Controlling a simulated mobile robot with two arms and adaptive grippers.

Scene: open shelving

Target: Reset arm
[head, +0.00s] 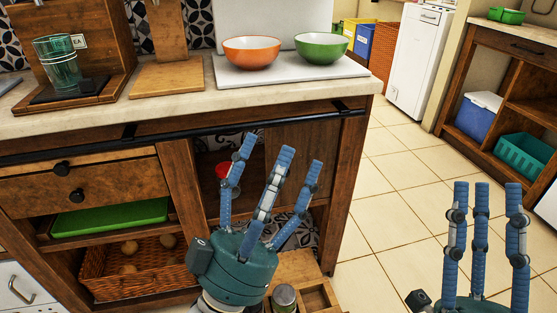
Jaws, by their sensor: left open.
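My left gripper (283,150) is in front of the counter's open shelf, with its three blue fingers pointing up, straight and spread apart. It is open, and nothing shows between the fingers. It partly hides a red object (223,171) on the shelf behind it. My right gripper (485,188) is at the lower right, above the tiled floor as seen here. Its three fingers also point up, apart and empty. Its base is partly cut off by the bottom edge of the picture.
The wooden counter (190,101) holds an orange bowl (252,53) and a green bowl (321,50) on a white board (290,70), plus a glass (62,66). A wicker basket (140,283) sits below a green tray (110,217). Tiled floor (385,205) is clear between counter and right-hand shelving (505,42).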

